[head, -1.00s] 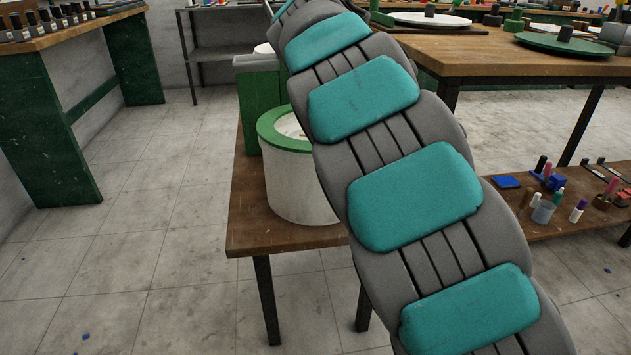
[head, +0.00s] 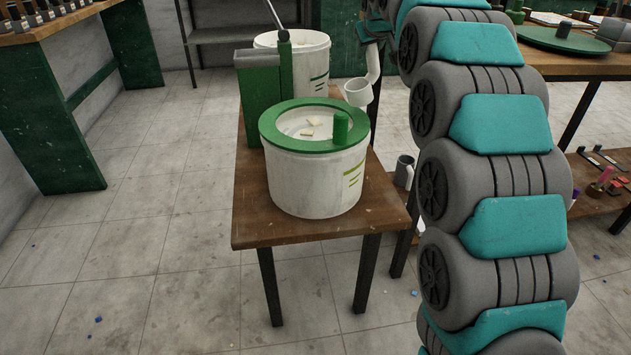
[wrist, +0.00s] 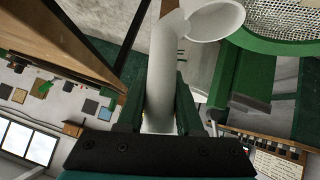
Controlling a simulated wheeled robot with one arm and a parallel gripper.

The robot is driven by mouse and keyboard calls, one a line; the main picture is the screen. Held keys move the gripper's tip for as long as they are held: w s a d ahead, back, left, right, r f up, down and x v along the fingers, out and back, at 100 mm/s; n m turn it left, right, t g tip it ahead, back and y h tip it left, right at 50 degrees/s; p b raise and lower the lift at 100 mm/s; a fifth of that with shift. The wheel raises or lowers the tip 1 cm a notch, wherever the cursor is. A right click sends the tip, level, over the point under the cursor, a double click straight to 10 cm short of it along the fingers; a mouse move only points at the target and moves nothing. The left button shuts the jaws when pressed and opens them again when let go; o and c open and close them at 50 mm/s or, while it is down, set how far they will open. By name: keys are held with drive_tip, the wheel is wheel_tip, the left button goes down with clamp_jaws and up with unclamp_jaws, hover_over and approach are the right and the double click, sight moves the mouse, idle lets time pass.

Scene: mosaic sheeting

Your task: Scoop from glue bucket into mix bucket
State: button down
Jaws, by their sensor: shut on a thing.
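A white bucket with a green rim (head: 317,192) stands at the front of a low wooden table, with pale bits inside. A second white bucket (head: 308,72) stands behind it. I cannot tell which holds glue and which is the mix bucket. My gripper (head: 374,32), partly hidden by my arm, is beyond and right of the front bucket, beside the rear one. It is shut on the handle of a white scoop (head: 358,92), whose cup hangs right of the front bucket's rim. The wrist view shows the scoop cup (wrist: 216,18) and my gripper (wrist: 159,95) around its handle.
A green knob (head: 340,128) rises from the front rim. A grey mug (head: 404,171) sits low at right. A green-rimmed mesh (wrist: 285,20) shows in the wrist view.

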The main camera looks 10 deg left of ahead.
drive_tip(key=shift+w+d+f+y, duration=0.15)
drive_tip(key=shift+d+f+y, duration=0.05)
drive_tip(key=shift+f+y, duration=0.1)
drive_tip(key=shift+r, duration=0.1)
drive_tip(key=shift+r, duration=2.5)
